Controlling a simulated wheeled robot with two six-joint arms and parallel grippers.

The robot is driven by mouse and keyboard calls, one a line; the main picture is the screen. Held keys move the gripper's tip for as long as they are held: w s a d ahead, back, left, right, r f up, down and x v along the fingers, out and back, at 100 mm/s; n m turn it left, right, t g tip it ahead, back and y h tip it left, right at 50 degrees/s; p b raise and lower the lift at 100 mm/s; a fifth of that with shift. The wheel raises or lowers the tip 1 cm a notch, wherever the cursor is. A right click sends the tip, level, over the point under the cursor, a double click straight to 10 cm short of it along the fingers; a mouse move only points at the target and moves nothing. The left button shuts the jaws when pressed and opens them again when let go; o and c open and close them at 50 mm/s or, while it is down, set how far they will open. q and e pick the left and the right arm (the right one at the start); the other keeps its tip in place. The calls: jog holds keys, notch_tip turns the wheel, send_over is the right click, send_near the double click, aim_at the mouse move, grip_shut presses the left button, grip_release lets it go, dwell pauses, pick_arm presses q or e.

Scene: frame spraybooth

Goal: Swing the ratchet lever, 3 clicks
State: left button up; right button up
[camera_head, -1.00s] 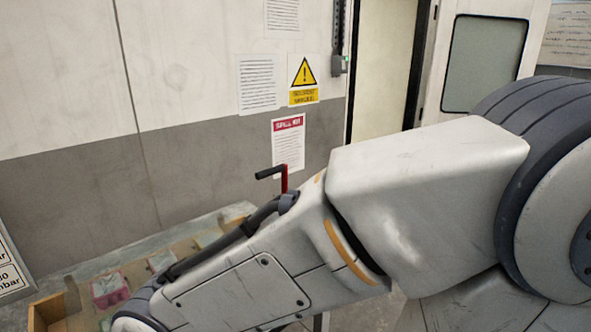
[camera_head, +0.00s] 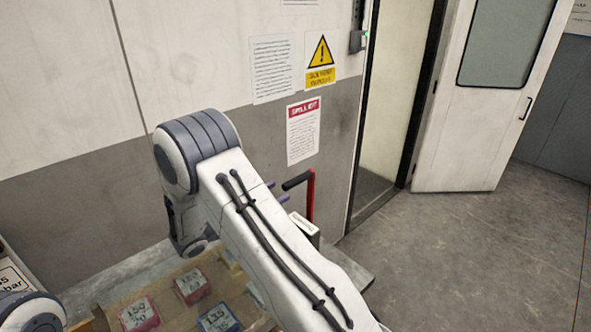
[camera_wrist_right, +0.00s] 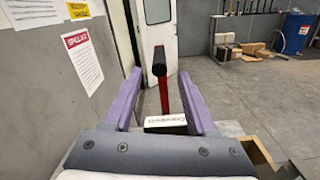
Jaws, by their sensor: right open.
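The ratchet lever has an upright red arm (camera_head: 310,197) and a black grip (camera_head: 296,180) pointing left at its top. In the right wrist view the black grip (camera_wrist_right: 159,62) points toward the camera, with the red arm (camera_wrist_right: 165,95) behind it. Its white labelled base (camera_wrist_right: 165,121) shows below. My right gripper (camera_head: 277,191) is just left of the lever, mostly hidden by my forearm. In the wrist view its purple fingers (camera_wrist_right: 160,74) are apart, with the lever framed between them and no contact visible. My left gripper is out of view.
A wooden tray (camera_head: 165,289) with several labelled blocks, including a red block (camera_head: 191,286) and a blue block (camera_head: 217,319), lies below my right arm. The wall with posted sheets (camera_head: 303,130) stands behind. Open floor (camera_head: 480,260) is at right, by the door (camera_head: 487,105).

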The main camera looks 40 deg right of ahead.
aim_at(310, 175)
jog(key=d+p, duration=0.1)
jog(key=d, duration=0.2)
jog(key=d+p, duration=0.1)
jog(key=d, duration=0.2)
jog(key=d+p, duration=0.1)
jog(key=d, duration=0.2)
jog(key=shift+w+d+r+p, duration=0.1)
jog(key=shift+w+p, duration=0.2)
jog(key=shift+w, duration=0.1)
jog(key=shift+d, duration=0.4)
jog(key=shift+c, duration=0.4)
grip_shut()
